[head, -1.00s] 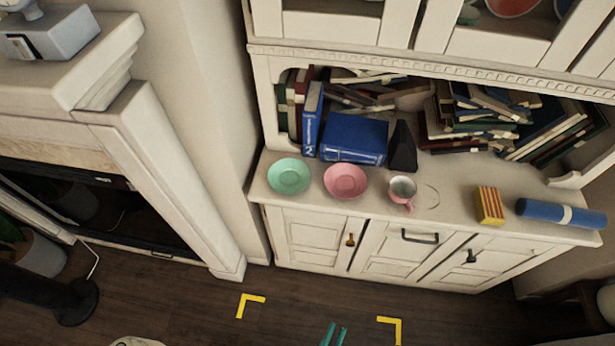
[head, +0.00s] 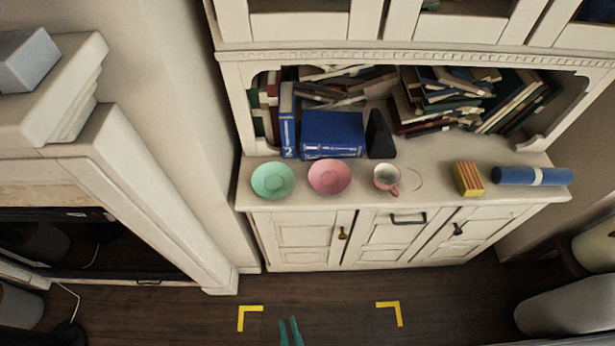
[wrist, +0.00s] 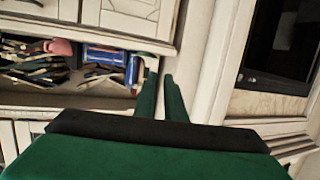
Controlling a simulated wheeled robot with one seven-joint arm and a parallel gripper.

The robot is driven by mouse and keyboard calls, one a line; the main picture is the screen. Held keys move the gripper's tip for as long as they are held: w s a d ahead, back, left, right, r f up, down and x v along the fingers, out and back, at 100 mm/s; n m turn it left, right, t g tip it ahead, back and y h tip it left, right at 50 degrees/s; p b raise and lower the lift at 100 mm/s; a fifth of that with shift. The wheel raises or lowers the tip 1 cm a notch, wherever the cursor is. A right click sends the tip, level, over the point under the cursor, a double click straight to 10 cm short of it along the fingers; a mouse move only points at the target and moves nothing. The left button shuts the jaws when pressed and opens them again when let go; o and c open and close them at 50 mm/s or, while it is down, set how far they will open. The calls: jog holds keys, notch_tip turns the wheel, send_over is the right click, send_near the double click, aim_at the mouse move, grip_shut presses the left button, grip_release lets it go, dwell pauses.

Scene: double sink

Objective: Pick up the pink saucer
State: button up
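The pink saucer (head: 330,177) lies on the cabinet's counter in the head view, between a green saucer (head: 272,181) on its left and a pink cup (head: 386,179) on its right. It looks empty and fully visible. My gripper (head: 289,321) shows at the bottom edge of the head view, over the floor in front of the cabinet and well apart from the saucer. In the wrist view, the two green fingers (wrist: 160,77) stand a little apart with nothing between them. I cannot make out the saucer for certain in the wrist view.
Blue books (head: 333,134) and a dark wedge (head: 379,135) stand behind the saucers. A red-and-yellow box (head: 467,178) and a blue roll (head: 532,176) lie to the right. Upper cabinets (head: 400,30) overhang the counter. A fireplace surround (head: 150,190) stands left. Floor in front is clear.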

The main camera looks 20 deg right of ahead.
jog(key=w+a+f+n+g, duration=0.1)
jog(key=w+f+n, duration=0.35)
jog(key=w, duration=0.35)
jog(key=n+g+h, duration=0.4)
jog(key=g+h, duration=0.2)
jog(key=h, duration=0.3)
send_near(315, 188)
jog(key=x, duration=0.8)
jog(key=shift+d, duration=0.1)
grip_shut()
jog(key=shift+r, duration=0.1)
